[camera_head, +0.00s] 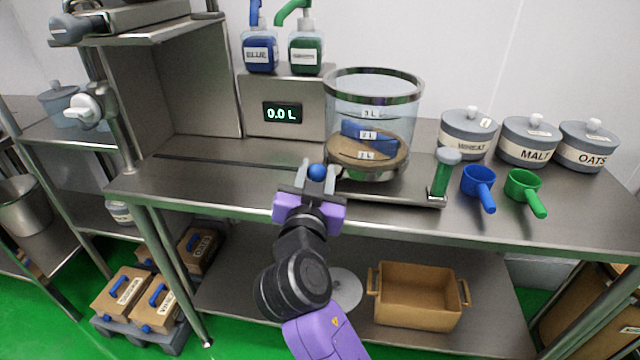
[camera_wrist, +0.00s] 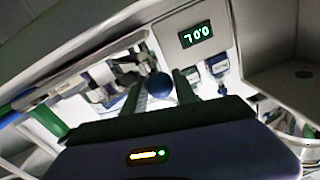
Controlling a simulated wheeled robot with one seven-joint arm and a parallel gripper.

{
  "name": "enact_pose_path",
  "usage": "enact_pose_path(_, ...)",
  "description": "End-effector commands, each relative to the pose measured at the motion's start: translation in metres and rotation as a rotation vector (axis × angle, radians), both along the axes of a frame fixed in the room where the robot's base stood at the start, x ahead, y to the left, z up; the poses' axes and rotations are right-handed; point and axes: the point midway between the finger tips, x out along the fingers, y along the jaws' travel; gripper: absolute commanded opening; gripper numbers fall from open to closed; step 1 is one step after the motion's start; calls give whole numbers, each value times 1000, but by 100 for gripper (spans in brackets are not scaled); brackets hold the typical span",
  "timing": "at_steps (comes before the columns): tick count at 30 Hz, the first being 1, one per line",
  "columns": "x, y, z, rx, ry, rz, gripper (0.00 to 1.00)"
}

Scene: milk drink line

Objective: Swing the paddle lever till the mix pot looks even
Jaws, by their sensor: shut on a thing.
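The mix pot (camera_head: 374,98) is a clear cylinder with a dark rim and litre labels, standing on the steel table. Tan contents (camera_head: 360,151) fill its lower part, and a blue shape (camera_head: 366,135), perhaps the paddle, shows above them through the wall. I cannot tell how even the contents are. The paddle lever's blue ball knob (camera_head: 317,171) is at the table's front, left of the pot. My gripper (camera_head: 316,178) is shut on this knob. In the wrist view the knob (camera_wrist: 159,86) sits between the fingers; the lever's rod is hidden.
Right of the pot are a green-handled lever (camera_head: 441,175), blue and green scoops (camera_head: 479,186), and lidded wheat, malt and oats pots (camera_head: 527,140). A crate (camera_head: 418,296) sits below.

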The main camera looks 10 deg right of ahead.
Motion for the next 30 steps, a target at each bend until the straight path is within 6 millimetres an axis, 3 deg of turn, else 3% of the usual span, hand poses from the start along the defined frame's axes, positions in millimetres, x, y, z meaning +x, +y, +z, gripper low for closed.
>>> enact_pose_path(14, 1, 2, -1, 0, 3, -6, 0)
enact_pose_path(15, 1, 2, -1, 0, 3, -6, 36)
enact_pose_path(18, 1, 2, -1, 0, 3, -6, 55)
enact_pose_path(30, -5, 3, -1, -1, 2, -7, 55)
